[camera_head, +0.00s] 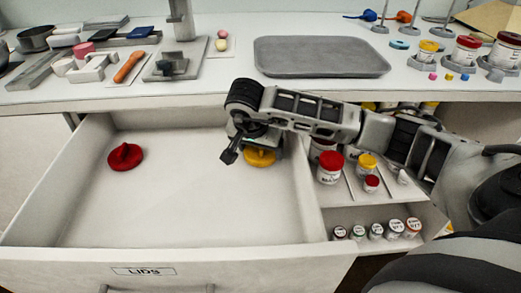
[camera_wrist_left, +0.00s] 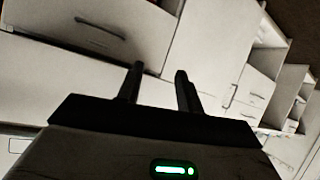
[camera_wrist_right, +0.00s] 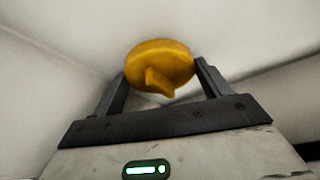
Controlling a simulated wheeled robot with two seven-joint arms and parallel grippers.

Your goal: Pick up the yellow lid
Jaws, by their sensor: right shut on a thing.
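The yellow lid (camera_head: 260,158) is at the right side of the open drawer, partly hidden by my right gripper (camera_head: 243,152). In the right wrist view the round yellow lid (camera_wrist_right: 160,58), with its raised grip, sits between the two fingertips. My right gripper is shut on it. Whether the lid touches the drawer floor is hard to tell. My left gripper (camera_wrist_left: 158,72) is open and empty in the left wrist view, with cabinet fronts beyond it. It does not show in the head view.
A red lid (camera_head: 125,157) lies at the left in the drawer (camera_head: 180,215), whose front label reads LIDS. Shelves of jars (camera_head: 330,167) stand right of the drawer. A grey tray (camera_head: 320,57) and several tools lie on the counter above. The drawer's middle is clear.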

